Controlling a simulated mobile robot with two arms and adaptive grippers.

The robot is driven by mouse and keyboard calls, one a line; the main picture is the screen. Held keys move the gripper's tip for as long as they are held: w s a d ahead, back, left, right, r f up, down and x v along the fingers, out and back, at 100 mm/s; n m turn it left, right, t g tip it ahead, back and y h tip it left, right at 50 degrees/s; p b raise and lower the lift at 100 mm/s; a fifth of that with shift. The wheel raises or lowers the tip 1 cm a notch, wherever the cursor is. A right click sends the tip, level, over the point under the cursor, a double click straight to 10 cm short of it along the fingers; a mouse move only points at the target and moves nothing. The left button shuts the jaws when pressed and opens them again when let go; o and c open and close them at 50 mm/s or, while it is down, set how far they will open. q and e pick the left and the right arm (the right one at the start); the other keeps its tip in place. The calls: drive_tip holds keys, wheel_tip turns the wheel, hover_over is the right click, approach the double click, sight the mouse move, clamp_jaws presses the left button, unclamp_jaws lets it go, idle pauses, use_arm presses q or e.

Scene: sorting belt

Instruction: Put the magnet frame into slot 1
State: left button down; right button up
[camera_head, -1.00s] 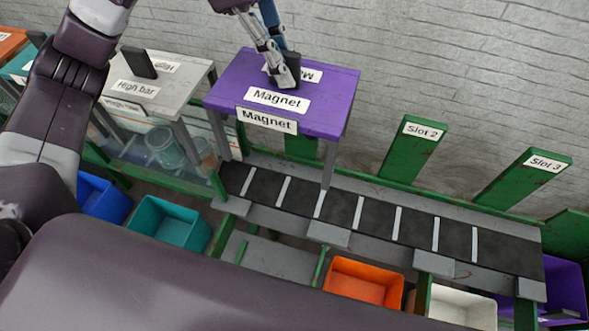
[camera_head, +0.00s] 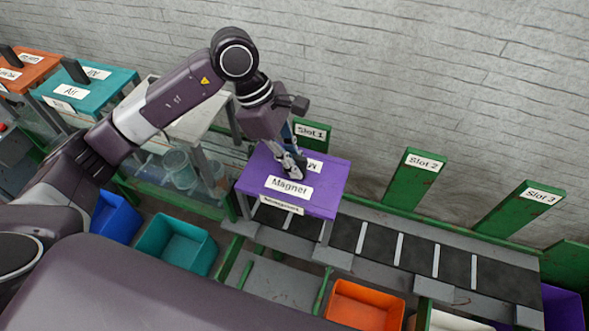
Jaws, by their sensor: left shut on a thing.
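The magnet frame (camera_head: 326,201) is a purple table-like frame with "Magnet" labels and grey legs. It is upright over the left end of the belt, in front of the green slot 1 panel with its "Slot 1" sign (camera_head: 311,132). My left gripper (camera_head: 292,166) is shut on the frame's dark handle on top, reaching down from above. The handle is mostly hidden by the fingers. The frame hides part of the belt and the lower slot 1 panel. I cannot tell whether its legs are resting or slightly raised. My right gripper is not in view.
The teal "Air" frame (camera_head: 117,82) and the orange frame (camera_head: 38,70) stand at left, with a white frame (camera_head: 207,122) beside the magnet frame. The belt (camera_head: 420,256) is clear before slot 2 (camera_head: 413,178) and slot 3 (camera_head: 526,206). Blue, teal and orange bins (camera_head: 365,307) line the front.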

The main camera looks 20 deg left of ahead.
use_arm(q)
wheel_tip(320, 180, down, 3)
drive_tip(key=shift+f+p, duration=0.1)
drive_tip(key=shift+p, duration=0.35)
drive_tip(key=shift+f, duration=0.2)
drive_tip(key=c, duration=2.4)
unclamp_jaws()
drive_tip(key=o, duration=0.4)
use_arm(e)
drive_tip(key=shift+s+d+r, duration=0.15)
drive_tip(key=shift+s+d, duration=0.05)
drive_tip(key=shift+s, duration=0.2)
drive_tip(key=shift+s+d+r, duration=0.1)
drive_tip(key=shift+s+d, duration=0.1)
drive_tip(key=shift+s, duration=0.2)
